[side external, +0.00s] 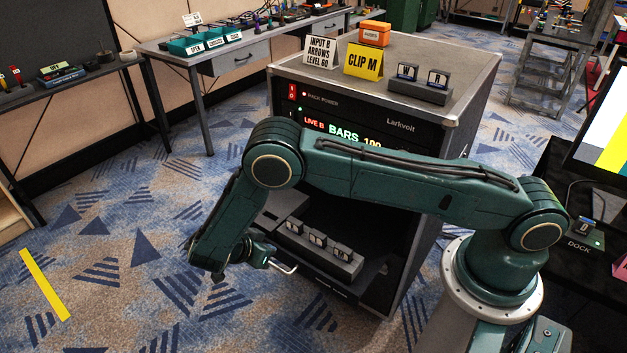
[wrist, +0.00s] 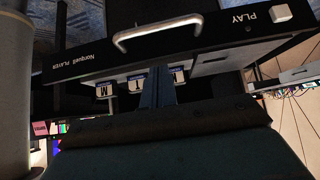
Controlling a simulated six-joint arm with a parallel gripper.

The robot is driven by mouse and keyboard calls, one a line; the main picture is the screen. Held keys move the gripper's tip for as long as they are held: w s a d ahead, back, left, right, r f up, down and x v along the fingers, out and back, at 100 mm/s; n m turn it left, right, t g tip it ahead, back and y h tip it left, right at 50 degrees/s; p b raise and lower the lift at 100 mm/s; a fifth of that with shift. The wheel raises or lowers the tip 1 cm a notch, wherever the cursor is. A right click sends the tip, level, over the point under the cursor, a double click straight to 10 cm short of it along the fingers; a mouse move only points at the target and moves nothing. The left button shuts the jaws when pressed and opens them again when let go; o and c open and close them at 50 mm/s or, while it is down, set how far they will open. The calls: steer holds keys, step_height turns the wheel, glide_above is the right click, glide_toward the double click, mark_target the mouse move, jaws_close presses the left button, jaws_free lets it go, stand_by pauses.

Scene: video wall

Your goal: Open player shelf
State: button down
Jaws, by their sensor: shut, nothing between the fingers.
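The player shelf (side external: 368,264) is low in the dark rack cabinet (side external: 452,150), with a row of lettered blocks on it. How far it stands out is hard to tell. Its black front panel, marked "Norquell PLAYER" (wrist: 108,66), crosses the upper wrist view. A pale bar handle (wrist: 157,29) is on that panel; it also shows in the side view (side external: 285,267). My gripper (side external: 258,257) is left of the handle in the side view. Its shut, empty fingers (wrist: 158,75) appear just below the handle in the wrist view, apart from it in the picture.
A white PLAY button (wrist: 282,13) is on the panel. The cabinet top holds signs, an orange box (side external: 374,34) and a block holder (side external: 412,88). A workbench (side external: 235,57) stands behind, and a dock (side external: 588,238) is at right.

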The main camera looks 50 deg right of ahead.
steer(key=shift+v, duration=1.25)
steer(key=c, duration=1.5)
jaws_free()
steer(key=shift+r, duration=0.1)
step_height(320, 180, up, 6)
steer(key=n+y, duration=0.6)
steer(key=n, duration=1.2)
glide_above(273, 263)
steer(key=a, duration=0.3)
steer(key=shift+s+r, duration=0.1)
steer(key=shift+r, duration=0.15)
steer(key=shift+f, duration=0.15)
steer(key=shift+a+x, duration=0.15)
steer(key=shift+x, duration=3.25)
steer(key=shift+a+x, duration=0.1)
steer(key=shift+x, duration=3.25)
steer(key=shift+s+f, duration=0.1)
jaws_close()
